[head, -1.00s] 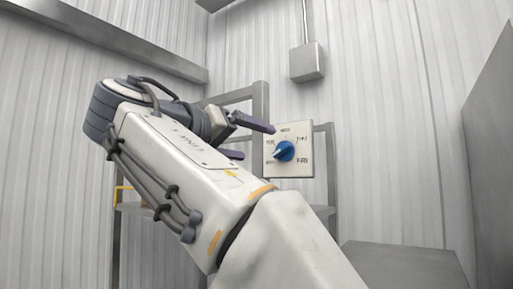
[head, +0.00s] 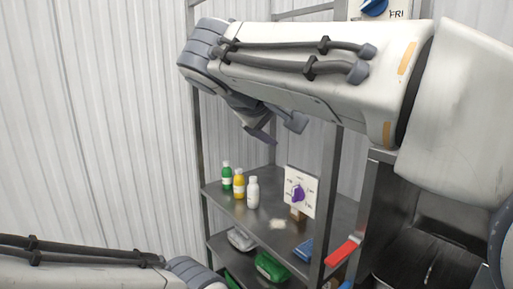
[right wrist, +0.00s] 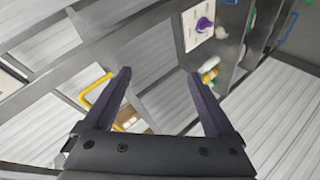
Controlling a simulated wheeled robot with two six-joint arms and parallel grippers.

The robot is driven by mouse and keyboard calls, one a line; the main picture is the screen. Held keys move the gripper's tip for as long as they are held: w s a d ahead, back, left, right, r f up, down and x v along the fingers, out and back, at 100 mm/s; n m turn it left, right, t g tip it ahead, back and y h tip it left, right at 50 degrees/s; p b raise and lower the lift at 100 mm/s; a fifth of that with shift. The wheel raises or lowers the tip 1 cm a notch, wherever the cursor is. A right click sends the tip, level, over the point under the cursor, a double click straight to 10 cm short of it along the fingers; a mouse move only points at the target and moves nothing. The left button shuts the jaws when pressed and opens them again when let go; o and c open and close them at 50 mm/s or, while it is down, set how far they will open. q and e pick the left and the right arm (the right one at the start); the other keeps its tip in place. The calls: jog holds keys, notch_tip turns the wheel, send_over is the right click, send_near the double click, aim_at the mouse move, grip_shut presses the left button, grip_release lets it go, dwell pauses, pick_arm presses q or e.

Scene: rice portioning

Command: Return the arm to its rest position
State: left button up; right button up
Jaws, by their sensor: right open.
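My right arm (head: 300,70) comes in from the right and crosses the upper part of the head view. Its gripper (head: 279,132) hangs in front of the shelf rack, above the bottles and partly hidden by the arm. In the right wrist view the gripper (right wrist: 160,75) is open, with its two dark fingers wide apart and nothing between them. My left arm (head: 80,270) shows only at the bottom left; its gripper is out of view.
A metal rack (head: 328,180) holds green (head: 227,176), yellow (head: 239,183) and white (head: 253,192) bottles and a dial panel with a purple knob (head: 298,192). Green packs (head: 270,266) lie below. A red handle (head: 343,252) sticks out. A blue-knob panel (head: 398,14) is partly hidden above.

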jog(key=s+a+f+n+g+y, duration=0.1)
jog(key=s+f+g, duration=0.15)
jog(key=f, duration=0.35)
jog(key=s+f+n+g+y+b, duration=0.1)
jog(key=s+f, duration=0.2)
jog(key=f, duration=0.4)
jog(key=s+a+f+n+g+y, duration=0.1)
jog(key=s+f+y, duration=0.15)
jog(key=f, duration=0.35)
jog(key=s+d+f+m+g+y+b, duration=0.1)
jog(key=s+f+g, duration=0.5)
jog(key=s+f, duration=1.1)
jog(key=shift+s+d+f+m+y, duration=0.15)
jog(key=shift+s+f+m+y, duration=0.2)
jog(key=shift+s+y, duration=0.5)
jog(key=shift+s, duration=0.1)
